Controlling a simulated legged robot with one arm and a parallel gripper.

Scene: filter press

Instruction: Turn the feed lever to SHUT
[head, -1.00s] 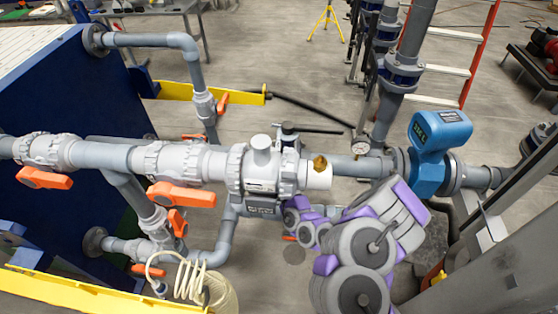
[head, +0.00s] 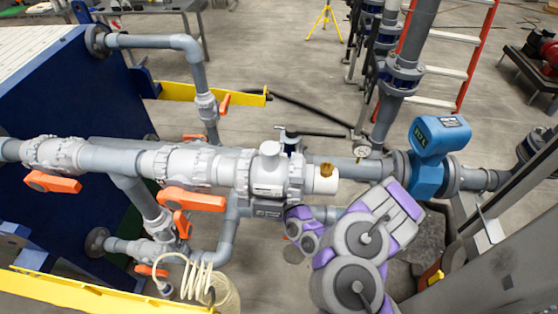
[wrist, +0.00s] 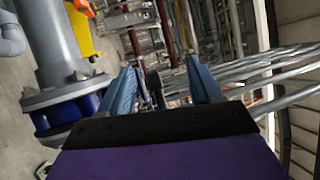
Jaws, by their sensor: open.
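Several orange lever handles sit on the grey and white pipework in the head view, among them a large one (head: 191,199) at the front and another (head: 52,182) at the left. A dark lever (head: 312,132) sticks out to the right behind the white valve body (head: 268,178). No readable label shows which is the feed lever, and no SHUT mark can be read. My gripper (wrist: 163,80) is open in the wrist view, its two blue fingers apart. A small dark upright thing shows between them; I cannot tell its distance.
A blue actuator (head: 436,150) stands on the pipe to the right. A coiled cream hose (head: 197,277) and a yellow beam (head: 100,292) are at lower left. A grey flanged pipe (wrist: 58,45) stands left of my fingers. Open floor lies behind the pipes.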

